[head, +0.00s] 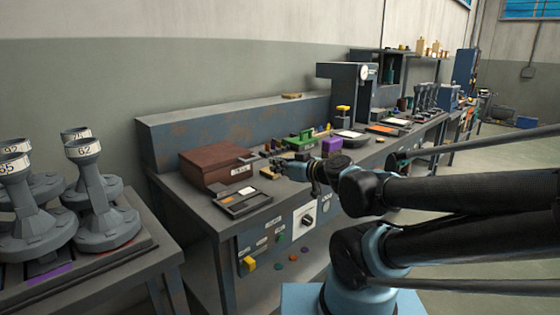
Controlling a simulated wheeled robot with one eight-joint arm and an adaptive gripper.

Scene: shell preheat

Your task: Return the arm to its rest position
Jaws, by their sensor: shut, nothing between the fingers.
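My gripper (277,165) is shut and empty at the end of my outstretched arm (450,195). It is above the long grey workbench (205,205), just right of a closed reddish-brown box (212,165) with a small label. I cannot tell if the fingertips touch anything on the bench. My arm enters from the right and covers part of the bench front.
A dark tray (245,203) lies in front of the box. Green (299,141) and purple (331,145) items stand behind my gripper. A grey press (350,95) rises farther back. Labelled grey castings (100,205) stand on the left table (130,260). Floor at the right is open.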

